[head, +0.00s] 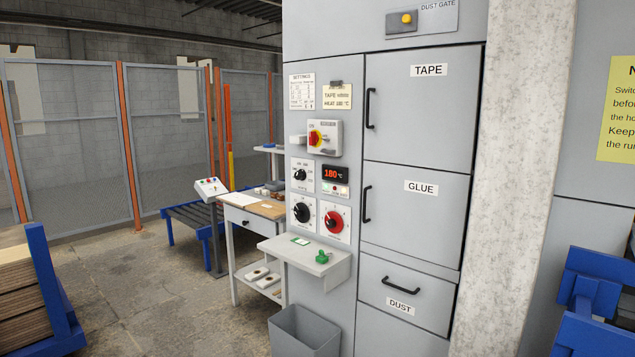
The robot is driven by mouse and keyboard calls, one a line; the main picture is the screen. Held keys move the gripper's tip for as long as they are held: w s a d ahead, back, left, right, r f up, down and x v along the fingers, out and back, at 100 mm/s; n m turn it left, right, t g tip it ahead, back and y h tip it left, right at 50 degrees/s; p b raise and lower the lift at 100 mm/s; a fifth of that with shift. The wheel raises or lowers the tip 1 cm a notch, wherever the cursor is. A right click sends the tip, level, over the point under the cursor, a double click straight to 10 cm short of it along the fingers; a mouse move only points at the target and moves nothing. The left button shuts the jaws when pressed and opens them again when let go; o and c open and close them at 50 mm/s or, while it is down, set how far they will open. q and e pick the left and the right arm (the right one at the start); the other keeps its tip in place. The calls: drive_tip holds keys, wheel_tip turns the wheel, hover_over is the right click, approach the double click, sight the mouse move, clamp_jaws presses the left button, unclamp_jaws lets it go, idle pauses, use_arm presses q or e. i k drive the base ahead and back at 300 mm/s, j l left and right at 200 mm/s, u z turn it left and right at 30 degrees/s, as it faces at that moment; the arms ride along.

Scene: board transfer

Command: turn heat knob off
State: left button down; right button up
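The grey machine cabinet (420,110) has a control panel on its left face. A red round knob (334,222) on a white plate sits at the lower right of the panel. A black knob (302,212) is to its left, and a smaller black knob (299,174) is above that. The knob labels are too small to read, so I cannot tell which is the heat knob. A red and yellow rotary switch (316,137) is higher up. Neither gripper is in view.
A small grey shelf (318,268) with a green object (322,257) juts out below the knobs. A grey bin (305,330) stands under it. A side table (258,215) is to the left. Handled doors are on the right. A blue rack (52,290) stands at left; floor between is clear.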

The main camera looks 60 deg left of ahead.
sight(300, 175)
drive_tip(key=u, duration=1.9)
drive_tip(key=i+z, duration=0.25)
drive_tip(key=i+j+z, duration=0.1)
drive_tip(key=i, duration=1.65)
